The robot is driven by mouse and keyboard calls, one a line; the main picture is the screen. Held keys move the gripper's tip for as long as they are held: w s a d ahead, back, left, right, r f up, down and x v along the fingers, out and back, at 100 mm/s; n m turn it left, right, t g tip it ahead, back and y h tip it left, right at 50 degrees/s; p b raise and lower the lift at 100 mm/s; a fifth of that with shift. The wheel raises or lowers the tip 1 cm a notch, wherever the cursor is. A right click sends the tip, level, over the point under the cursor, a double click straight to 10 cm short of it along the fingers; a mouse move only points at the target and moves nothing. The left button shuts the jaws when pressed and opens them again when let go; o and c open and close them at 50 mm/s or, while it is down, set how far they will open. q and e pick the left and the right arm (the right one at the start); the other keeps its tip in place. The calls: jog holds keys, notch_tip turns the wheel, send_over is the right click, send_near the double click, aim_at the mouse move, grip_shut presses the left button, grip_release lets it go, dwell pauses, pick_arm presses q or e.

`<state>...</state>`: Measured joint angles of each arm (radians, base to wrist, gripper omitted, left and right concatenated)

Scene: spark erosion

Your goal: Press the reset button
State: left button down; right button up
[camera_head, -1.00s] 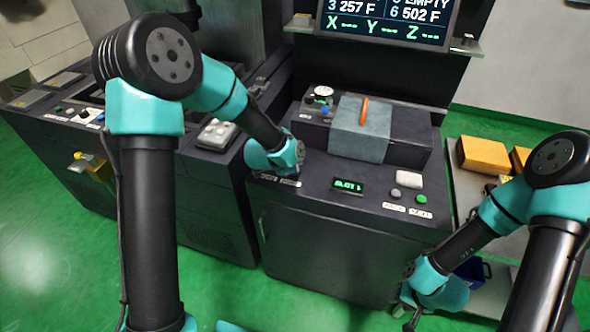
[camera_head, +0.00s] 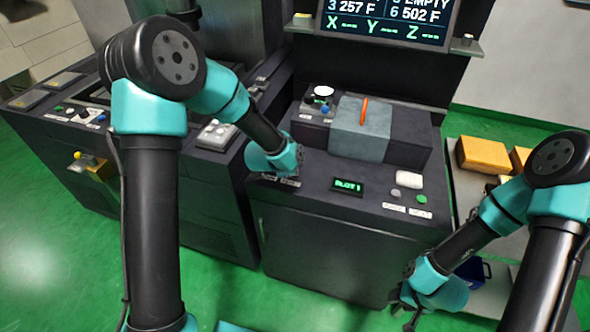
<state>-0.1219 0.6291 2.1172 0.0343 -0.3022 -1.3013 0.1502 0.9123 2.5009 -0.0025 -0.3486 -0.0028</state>
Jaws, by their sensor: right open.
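The machine's front panel (camera_head: 322,203) carries a grey button (camera_head: 395,193) and a green button (camera_head: 421,199), each with a small label that I cannot read, so I cannot tell which is the reset button. My left wrist is low over the panel's left end, by small labels it partly covers. The left fingers are hidden by the wrist, and whether they touch anything is unclear. My right gripper (camera_head: 410,312) hangs open at the lower right, in front of the machine and away from the buttons.
A small display (camera_head: 348,187) reading SLOT 1 sits left of the buttons. Behind it is a block with a grey cover (camera_head: 361,130) and orange stick (camera_head: 364,111). A white pad (camera_head: 408,180) lies above the buttons. Yellow boxes (camera_head: 482,155) stand at the right.

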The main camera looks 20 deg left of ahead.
pick_arm(q)
jog(key=shift+f, duration=0.4)
dwell(0.4)
dwell(0.4)
jog(key=shift+r, duration=0.9)
jog(key=shift+r, duration=2.55)
jog(key=shift+s+a+f, duration=0.1)
